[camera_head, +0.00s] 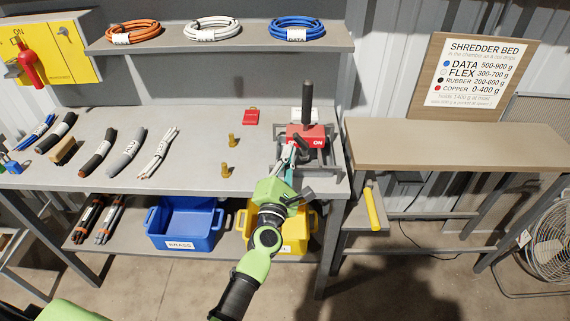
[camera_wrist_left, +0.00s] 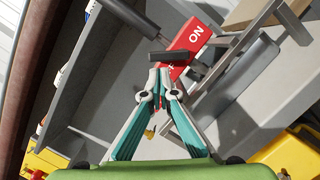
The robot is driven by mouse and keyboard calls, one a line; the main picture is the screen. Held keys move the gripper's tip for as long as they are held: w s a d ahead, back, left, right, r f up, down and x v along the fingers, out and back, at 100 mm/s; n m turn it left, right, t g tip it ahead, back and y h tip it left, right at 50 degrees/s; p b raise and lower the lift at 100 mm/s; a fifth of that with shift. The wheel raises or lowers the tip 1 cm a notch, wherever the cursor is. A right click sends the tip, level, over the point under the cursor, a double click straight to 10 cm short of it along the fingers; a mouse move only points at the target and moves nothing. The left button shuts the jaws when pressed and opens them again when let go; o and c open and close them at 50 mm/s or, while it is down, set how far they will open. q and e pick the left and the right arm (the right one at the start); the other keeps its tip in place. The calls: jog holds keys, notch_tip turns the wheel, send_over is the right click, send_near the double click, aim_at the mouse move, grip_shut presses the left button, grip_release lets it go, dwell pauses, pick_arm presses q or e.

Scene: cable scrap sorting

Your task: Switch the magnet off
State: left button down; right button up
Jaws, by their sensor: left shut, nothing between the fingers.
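The magnet unit (camera_head: 318,131) is a red block marked ON in a grey metal frame at the right end of the workbench. A black post stands upright behind it, and a short dark lever (camera_head: 301,141) lies across its left part. In the left wrist view the red block (camera_wrist_left: 191,38) and the black lever bar (camera_wrist_left: 168,57) are just beyond my fingertips. My left gripper (camera_head: 290,155) is shut and empty, at the near left side of the block. It also shows in the left wrist view (camera_wrist_left: 160,75). I cannot tell whether the fingertips touch the lever. My right gripper is not in view.
Two brass pieces (camera_head: 227,170) and a red card (camera_head: 251,116) lie left of the magnet on the bench (camera_head: 190,178). Cable pieces lie further left. A blue bin (camera_head: 185,225) and a yellow bin stand below. A wooden-topped table (camera_head: 450,145) stands to the right.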

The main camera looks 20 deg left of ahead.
pick_arm(q)
jog(key=shift+w+a+r, duration=0.1)
jog(key=shift+w, duration=0.7)
jog(key=shift+r+m+p, duration=0.2)
jog(key=shift+m+p, duration=0.2)
jog(key=shift+p, duration=0.3)
